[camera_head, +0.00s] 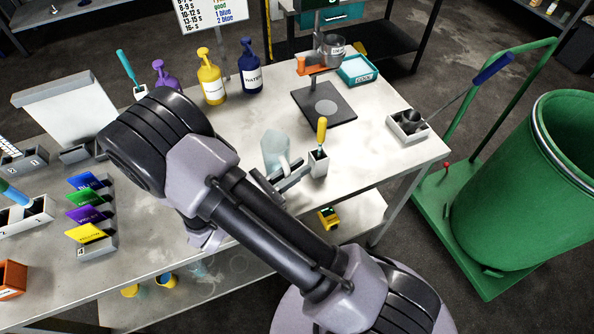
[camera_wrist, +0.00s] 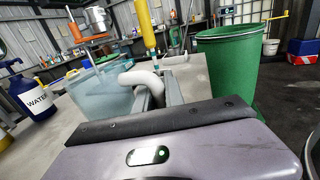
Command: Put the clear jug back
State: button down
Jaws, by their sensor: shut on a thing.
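The clear jug (camera_head: 274,147) is a pale, see-through vessel with a whitish handle, over the front middle of the table. My gripper (camera_head: 287,178) is shut on its handle. In the wrist view the jug (camera_wrist: 103,90) is at the left, and its handle (camera_wrist: 142,78) lies between the fingers of my gripper (camera_wrist: 158,92). The jug looks about upright. I cannot tell whether its base touches the table. My arm covers part of the table left of it.
A dark square plate (camera_head: 324,104) lies behind. Yellow (camera_head: 211,78) and navy (camera_head: 250,68) bottles stand at the back. A small grey-white box (camera_head: 407,127) sits near the right edge. A green drum (camera_head: 530,190) stands beyond.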

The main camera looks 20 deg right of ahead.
jog(key=shift+f, duration=0.1)
jog(key=c, duration=1.4)
grip_release()
jog(key=shift+c, duration=0.2)
